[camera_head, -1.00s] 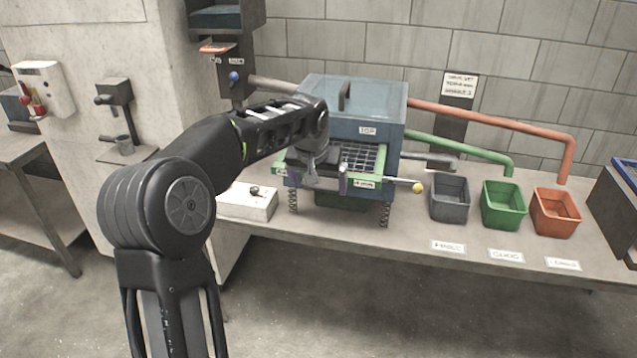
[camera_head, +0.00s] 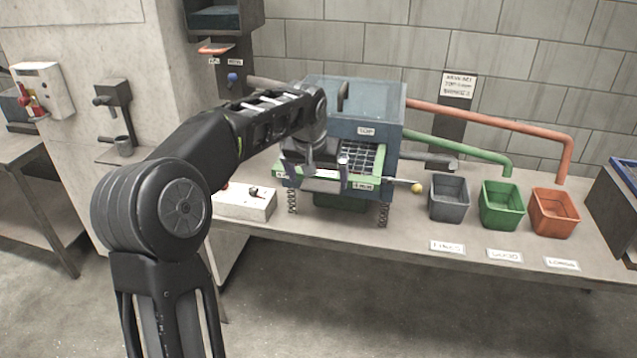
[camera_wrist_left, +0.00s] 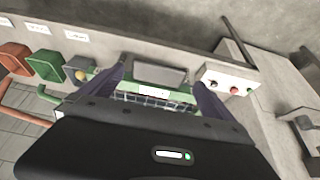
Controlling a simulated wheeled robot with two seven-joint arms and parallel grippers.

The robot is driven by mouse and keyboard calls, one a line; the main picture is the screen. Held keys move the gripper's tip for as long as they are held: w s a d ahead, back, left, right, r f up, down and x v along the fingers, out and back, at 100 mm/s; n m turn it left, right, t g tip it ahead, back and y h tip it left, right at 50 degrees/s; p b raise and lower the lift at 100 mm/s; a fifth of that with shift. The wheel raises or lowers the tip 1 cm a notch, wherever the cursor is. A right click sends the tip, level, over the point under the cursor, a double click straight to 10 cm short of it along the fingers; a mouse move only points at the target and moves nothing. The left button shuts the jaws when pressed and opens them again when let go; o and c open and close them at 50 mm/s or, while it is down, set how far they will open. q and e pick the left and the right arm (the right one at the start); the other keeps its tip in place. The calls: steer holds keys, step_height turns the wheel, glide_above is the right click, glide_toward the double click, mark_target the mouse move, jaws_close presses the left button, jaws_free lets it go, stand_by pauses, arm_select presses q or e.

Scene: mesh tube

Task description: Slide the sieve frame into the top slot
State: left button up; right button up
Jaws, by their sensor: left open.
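The sieve frame (camera_head: 367,162) is a green frame with a dark wire mesh. It sits in the blue sieving machine (camera_head: 375,114), with its front edge and part of the mesh sticking out at the front. In the left wrist view its green edge (camera_wrist_left: 150,92) lies across the space between the fingers. My left gripper (camera_head: 315,182) is open at the front of the frame, and its two fingers (camera_wrist_left: 163,85) stand apart in the wrist view. The arm hides the left part of the frame and the machine. How far in the frame sits cannot be told. My right gripper is out of view.
Grey (camera_head: 449,197), green (camera_head: 503,205) and orange (camera_head: 555,212) bins stand on the bench (camera_head: 400,234) right of the machine, below coloured pipes. A white box (camera_head: 245,203) with buttons is at left. A rod with a yellow knob (camera_head: 416,188) sticks out at the machine's right.

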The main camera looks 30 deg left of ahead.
arm_select(q)
steer(key=shift+b+v, duration=0.3)
steer(key=shift+v, duration=2.35)
steer(key=shift+f, duration=0.1)
